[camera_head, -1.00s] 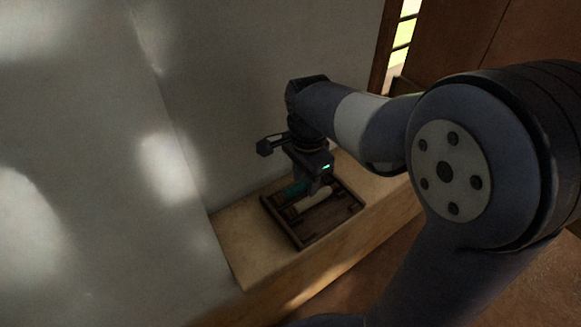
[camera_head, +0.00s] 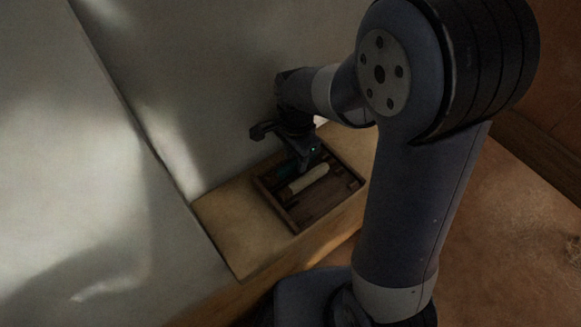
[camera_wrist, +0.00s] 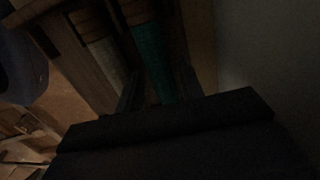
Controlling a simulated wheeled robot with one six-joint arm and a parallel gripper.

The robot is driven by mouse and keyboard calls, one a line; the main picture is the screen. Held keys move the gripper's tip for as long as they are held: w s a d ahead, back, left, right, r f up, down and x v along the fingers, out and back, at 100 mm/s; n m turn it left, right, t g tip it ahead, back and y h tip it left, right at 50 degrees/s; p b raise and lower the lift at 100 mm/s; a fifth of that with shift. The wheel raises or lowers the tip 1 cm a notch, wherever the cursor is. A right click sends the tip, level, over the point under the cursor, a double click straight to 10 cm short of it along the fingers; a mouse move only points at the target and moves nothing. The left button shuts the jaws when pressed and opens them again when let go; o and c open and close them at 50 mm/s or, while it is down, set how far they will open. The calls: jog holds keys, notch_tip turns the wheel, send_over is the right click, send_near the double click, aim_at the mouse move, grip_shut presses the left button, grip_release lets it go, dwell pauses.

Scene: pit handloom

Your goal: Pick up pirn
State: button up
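A tray (camera_head: 296,226) of dark wood sits on the pale ledge. In it lie a cream-wound pirn (camera_head: 308,180) and, behind it, a teal-wound pirn (camera_head: 284,172). My gripper (camera_head: 303,168) points down into the tray at the teal pirn and hides part of it. In the wrist view, the teal pirn (camera_wrist: 155,55) runs between my two dark fingers (camera_wrist: 160,88), which stand apart on either side of it. A narrow dark gap seems to show at the left finger; contact is hard to tell in the dimness. The cream pirn (camera_wrist: 108,57) lies to the left there.
The ledge (camera_head: 228,215) has free room left of the tray. A pale wall or cloth surface (camera_head: 215,90) rises close behind the tray and my gripper. The tray's front right part is clear of pirns.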

jog(key=shift+f, duration=0.6)
jog(key=shift+c, duration=0.6)
jog(key=c, duration=0.6)
jog(key=shift+r, duration=0.1)
jog(key=shift+c, duration=0.2)
